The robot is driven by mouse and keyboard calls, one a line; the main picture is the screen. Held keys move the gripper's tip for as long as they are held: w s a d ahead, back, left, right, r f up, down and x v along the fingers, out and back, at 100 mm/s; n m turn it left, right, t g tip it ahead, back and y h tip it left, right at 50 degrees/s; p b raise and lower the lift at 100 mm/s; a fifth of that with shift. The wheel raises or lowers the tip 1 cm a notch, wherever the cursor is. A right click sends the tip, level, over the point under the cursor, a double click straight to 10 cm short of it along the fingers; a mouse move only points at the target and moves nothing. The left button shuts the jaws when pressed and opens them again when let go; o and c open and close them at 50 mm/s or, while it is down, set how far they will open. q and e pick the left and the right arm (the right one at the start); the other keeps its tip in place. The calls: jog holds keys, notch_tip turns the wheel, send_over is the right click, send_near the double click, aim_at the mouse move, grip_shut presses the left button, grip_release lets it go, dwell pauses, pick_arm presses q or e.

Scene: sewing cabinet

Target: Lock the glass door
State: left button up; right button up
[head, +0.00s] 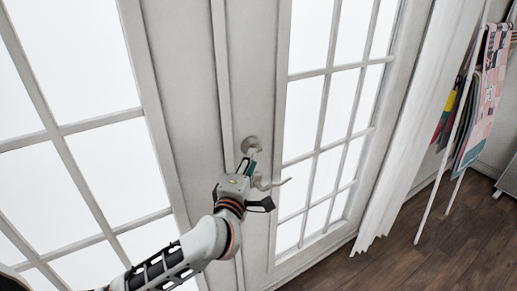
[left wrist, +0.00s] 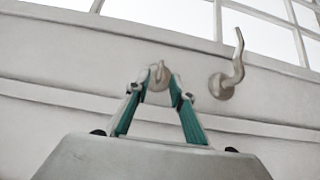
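The white glass door (head: 255,60) fills the head view. A round metal lock (head: 251,145) with a small turn piece sits on its frame, above a curved lever handle (head: 272,184). In the left wrist view the lock (left wrist: 158,77) lies straight ahead between my fingertips, and the lever handle (left wrist: 231,75) is to its right. My left gripper (head: 249,160) is at the lock, with its teal fingers (left wrist: 160,88) on either side of the turn piece. A gap seems to show between fingers and turn piece; contact is unclear. My right gripper is not in view.
A white curtain (head: 415,140) hangs right of the door. A white rack with colourful fabrics (head: 487,90) stands farther right. The dark wooden floor (head: 400,262) in front of them is clear. The lever handle sticks out close beside my left gripper.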

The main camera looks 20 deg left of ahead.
pick_arm(q)
jog(key=w, duration=0.5)
jog(key=shift+w+a, duration=0.15)
jog(key=shift+w, duration=0.25)
grip_shut()
